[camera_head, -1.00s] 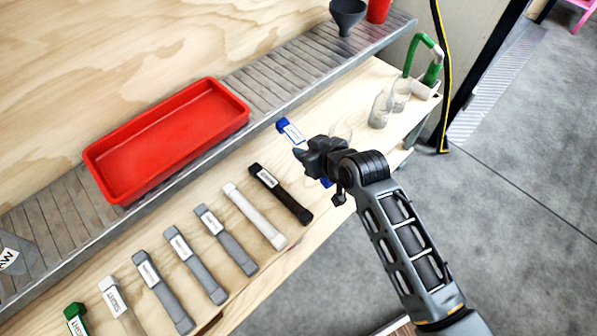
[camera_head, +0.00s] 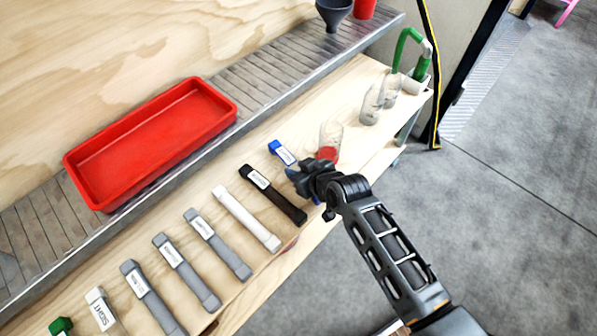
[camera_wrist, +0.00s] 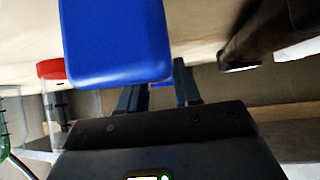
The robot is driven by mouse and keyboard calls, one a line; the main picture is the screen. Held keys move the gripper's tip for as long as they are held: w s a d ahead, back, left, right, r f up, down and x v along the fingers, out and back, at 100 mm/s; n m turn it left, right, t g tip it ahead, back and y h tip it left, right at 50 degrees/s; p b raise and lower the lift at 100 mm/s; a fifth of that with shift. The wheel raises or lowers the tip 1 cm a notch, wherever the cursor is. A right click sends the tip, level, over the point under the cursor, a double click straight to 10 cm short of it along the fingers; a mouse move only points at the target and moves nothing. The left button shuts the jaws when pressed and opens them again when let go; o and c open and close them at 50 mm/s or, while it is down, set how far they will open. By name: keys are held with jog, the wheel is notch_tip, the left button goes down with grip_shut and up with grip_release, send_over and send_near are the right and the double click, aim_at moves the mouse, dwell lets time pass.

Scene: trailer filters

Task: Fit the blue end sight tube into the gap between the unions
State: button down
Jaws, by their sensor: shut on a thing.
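The blue end sight tube shows in the head view as a blue cap with a white label (camera_head: 283,153), and a bit of blue shows below my gripper. My gripper (camera_head: 312,180) is shut on the tube near the bench's front edge. In the wrist view the tube's blue end (camera_wrist: 115,40) fills the top middle above my gripper (camera_wrist: 158,95). The jaws hide the tube's middle. The unions and the gap cannot be made out for certain. Green pipework with a pale fitting (camera_head: 412,55) stands at the bench's far right end.
Several labelled tubes lie in a row left of my gripper, the nearest black (camera_head: 272,194), then white (camera_head: 246,218). Clear cups (camera_head: 372,102) and one with red (camera_head: 328,150) stand to the right. A red tray (camera_head: 70,160) and dark funnel (camera_head: 334,12) sit on the ledge behind.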

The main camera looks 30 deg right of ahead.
jog(key=shift+f, duration=0.25)
jog(key=shift+f, duration=0.15)
jog(key=c, duration=0.8)
grip_release()
jog(key=shift+b, duration=0.3)
jog(key=v, duration=0.2)
jog(key=p+v, duration=0.1)
jog(key=v, duration=0.2)
jog(key=p+v, duration=0.1)
jog(key=v, duration=0.1)
jog(key=shift+s+d+r, duration=0.1)
jog(key=shift+d+r, duration=0.3)
jog(key=shift+r, duration=0.05)
